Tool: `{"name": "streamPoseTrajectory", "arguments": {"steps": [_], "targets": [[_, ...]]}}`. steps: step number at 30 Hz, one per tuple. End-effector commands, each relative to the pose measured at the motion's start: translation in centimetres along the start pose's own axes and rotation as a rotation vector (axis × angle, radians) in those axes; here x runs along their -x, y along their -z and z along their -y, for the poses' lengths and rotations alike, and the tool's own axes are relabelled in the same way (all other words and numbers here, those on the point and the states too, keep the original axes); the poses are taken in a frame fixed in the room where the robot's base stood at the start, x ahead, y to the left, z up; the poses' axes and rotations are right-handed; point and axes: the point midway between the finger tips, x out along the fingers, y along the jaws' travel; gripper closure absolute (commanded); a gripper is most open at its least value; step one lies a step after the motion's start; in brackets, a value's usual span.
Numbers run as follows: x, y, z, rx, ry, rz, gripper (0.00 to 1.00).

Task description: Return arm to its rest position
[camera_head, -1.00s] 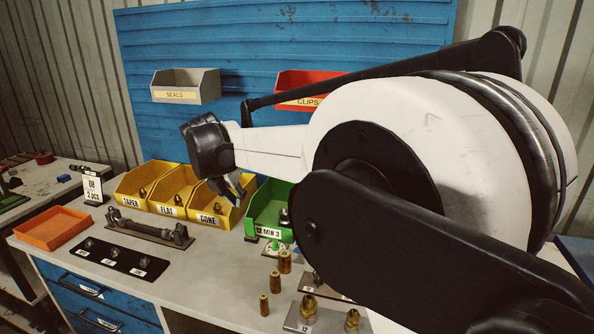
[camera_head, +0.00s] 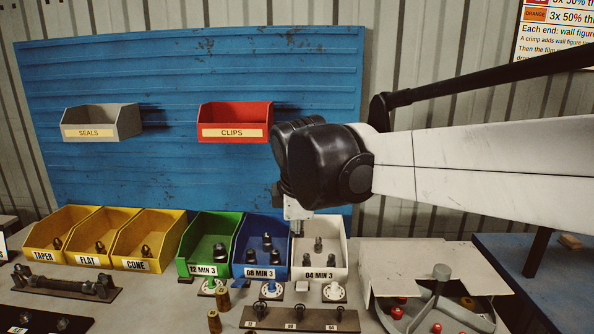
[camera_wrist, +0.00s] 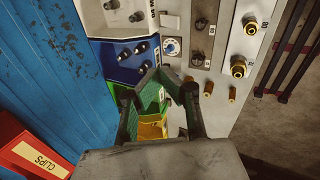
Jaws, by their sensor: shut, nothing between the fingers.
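My arm reaches in from the right in the head view, with its black wrist joint (camera_head: 318,162) in front of the blue back panel. A small part below the wrist shows above the white bin; the fingers cannot be made out there. In the wrist view my gripper (camera_wrist: 160,88) is shut and empty, pointing down over the bench with bins below it. It holds nothing and appears clear of the bins, though the exact gap cannot be told.
Yellow bins (camera_head: 97,222), a green bin (camera_head: 186,262), a blue bin (camera_head: 238,262) and a white bin (camera_head: 342,262) line the bench. A grey SEALS bin (camera_head: 88,117) and a red CLIPS bin (camera_head: 232,116) hang on the panel (camera_head: 180,70). A round tray (camera_head: 470,318) stands right.

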Motion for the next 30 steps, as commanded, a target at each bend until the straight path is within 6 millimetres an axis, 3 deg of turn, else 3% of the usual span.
{"name": "streamPoseTrajectory", "arguments": {"steps": [1, 6, 15, 24, 30], "targets": [[0.6, -1.9, 1.1, -0.085, -0.006, 0.001, 1.0], [2.0, -6.8, 5.0, -0.387, -0.028, -0.006, 1.0], [3.2, -13.8, 12.9, -0.921, -0.074, -0.029, 1.0], [2.6, -18.2, 20.8, -1.41, -0.123, -0.067, 1.0], [2.1, -19.2, 23.4, -1.575, -0.14, -0.085, 1.0]]}}
